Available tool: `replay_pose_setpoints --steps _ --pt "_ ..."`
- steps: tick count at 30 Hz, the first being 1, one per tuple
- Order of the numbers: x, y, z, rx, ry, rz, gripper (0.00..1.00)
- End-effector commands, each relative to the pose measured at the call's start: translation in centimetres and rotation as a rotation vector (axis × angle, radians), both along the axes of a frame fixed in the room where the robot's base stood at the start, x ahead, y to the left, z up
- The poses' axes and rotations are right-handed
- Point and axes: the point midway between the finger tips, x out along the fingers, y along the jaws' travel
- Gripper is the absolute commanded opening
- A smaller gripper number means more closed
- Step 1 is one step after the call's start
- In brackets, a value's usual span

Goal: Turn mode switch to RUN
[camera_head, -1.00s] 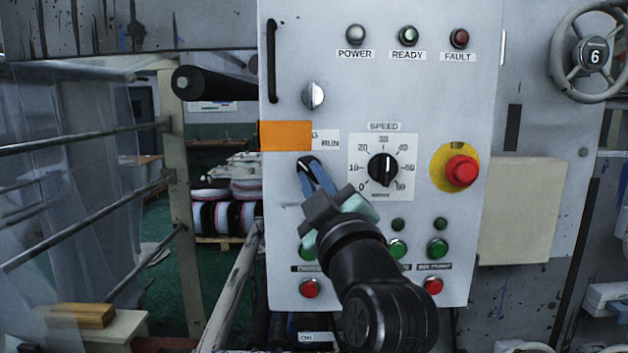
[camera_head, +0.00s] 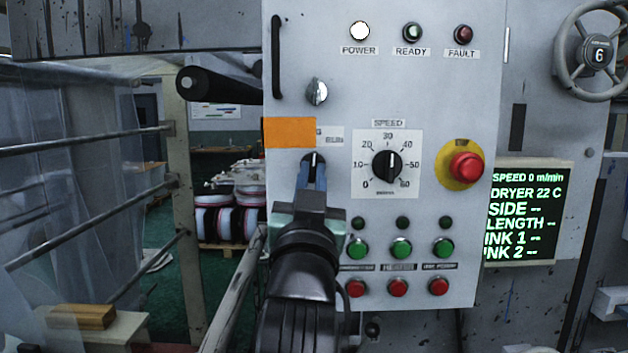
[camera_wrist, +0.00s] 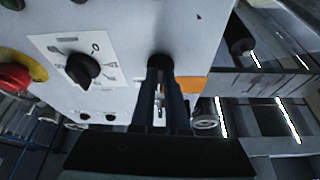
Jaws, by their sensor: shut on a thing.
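The mode switch is a black knob (camera_head: 313,161) with a white pointer line, on the grey control panel (camera_head: 465,120). Its pointer stands about upright.
The speed dial (camera_head: 387,166) is right of the switch, with the red emergency button (camera_head: 466,167) beyond it. Green buttons (camera_head: 401,249) and red buttons (camera_head: 398,286) lie below, close to my wrist. A lit display (camera_head: 527,214) reads "SPEED 0 m/min". A black roller (camera_head: 222,86) stands at the left.

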Motion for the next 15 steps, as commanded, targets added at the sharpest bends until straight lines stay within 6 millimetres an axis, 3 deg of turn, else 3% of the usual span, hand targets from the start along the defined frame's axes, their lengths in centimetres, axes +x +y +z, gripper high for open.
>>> replay_pose_setpoints --steps 15 --pt "-0.06 0.58 0.1 0.462 -0.004 0.005 0.0"
